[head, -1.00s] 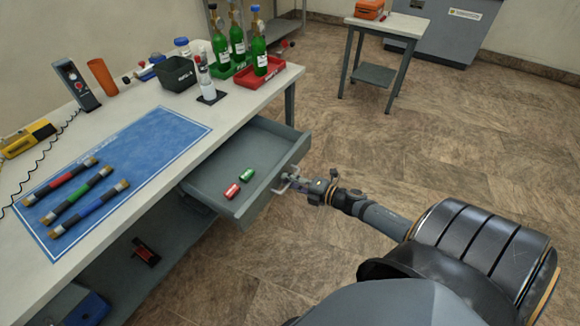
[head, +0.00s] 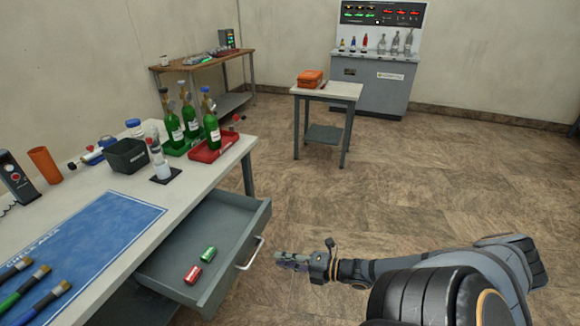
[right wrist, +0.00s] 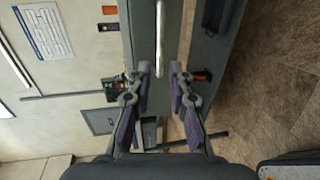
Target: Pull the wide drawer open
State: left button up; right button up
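The wide grey drawer (head: 200,235) stands pulled out from under the workbench in the head view. A red cylinder (head: 193,274) and a green cylinder (head: 208,254) lie inside it. Its pale bar handle (head: 251,254) is on the front face. My right gripper (head: 279,258) is just right of the handle, apart from it. In the right wrist view my right gripper (right wrist: 160,68) has its fingers parted, with the handle (right wrist: 160,32) lined up with the gap and nothing held. My left gripper is not in view.
The workbench (head: 205,180) carries a blue mat (head: 95,235), green bottles in trays, a dark bin (head: 126,156) and a clear bottle on a stand. A small table (head: 327,91) with an orange case stands farther back. The floor right of the drawer is clear.

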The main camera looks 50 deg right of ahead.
jog(key=shift+v, duration=0.85)
